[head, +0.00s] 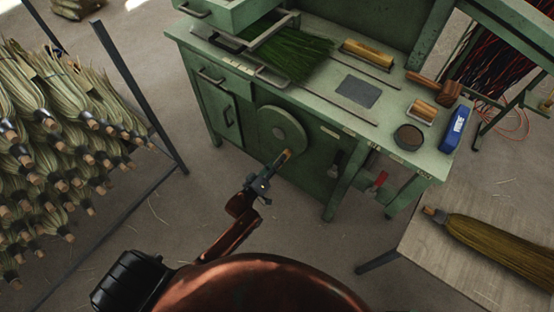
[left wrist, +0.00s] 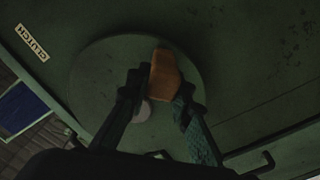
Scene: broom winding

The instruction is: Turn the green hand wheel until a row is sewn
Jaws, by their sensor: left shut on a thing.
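The green hand wheel (head: 275,131) is a round disc on the front of the green machine bench, with a wooden crank handle (head: 285,156) at its lower right. In the left wrist view the wheel (left wrist: 95,75) fills the middle, and the wooden handle (left wrist: 163,72) stands between my fingers. My left gripper (head: 277,167) reaches up to the handle and is shut on it; its fingers also show in the left wrist view (left wrist: 160,100). A bundle of green broom fibres (head: 290,55) lies on the bench top. My right gripper is not in view.
A wooden mallet (head: 436,88), a blue box (head: 454,129) and a dark round tin (head: 408,137) stand on the bench's right part. A table (head: 430,240) with a finished broom (head: 500,245) is at lower right. A rack of brooms (head: 50,150) stands left. A "CLUTCH" label (left wrist: 31,43) sits near the wheel.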

